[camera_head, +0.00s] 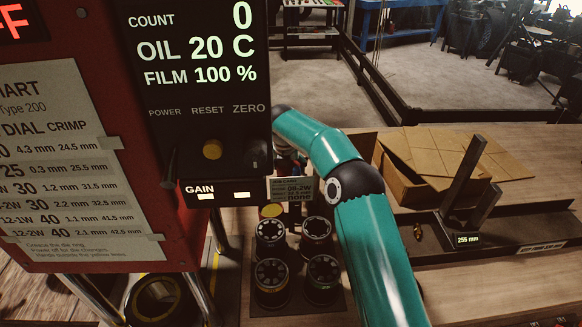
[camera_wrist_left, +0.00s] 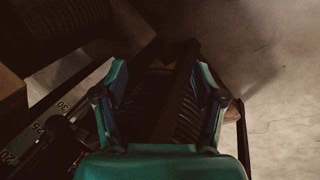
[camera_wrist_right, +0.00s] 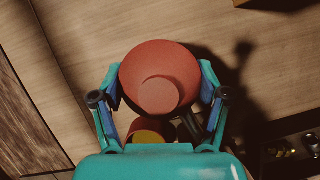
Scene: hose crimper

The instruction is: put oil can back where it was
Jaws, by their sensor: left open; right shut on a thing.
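The red round-bodied oil can (camera_wrist_right: 160,65) fills the space between the fingers of my right gripper (camera_wrist_right: 160,84) in the right wrist view. The gripper is shut on it. A yellow patch shows below the red body, close to the palm. The wooden surface shows behind the can; I cannot tell whether the can touches it. In the head view the right arm reaches behind the black display panel, so its gripper and the can are mostly hidden. My left gripper (camera_wrist_left: 160,70) is open in the dark left wrist view, with a dark beam showing between its fingers.
The crimper's display panel (camera_head: 200,80) and red chart panel (camera_head: 90,200) fill the left. Several round dies (camera_head: 271,274) stand in a rack below the panel. A cardboard box (camera_head: 400,188) and a dark tray (camera_head: 430,240) lie to the right. Wood between is partly clear.

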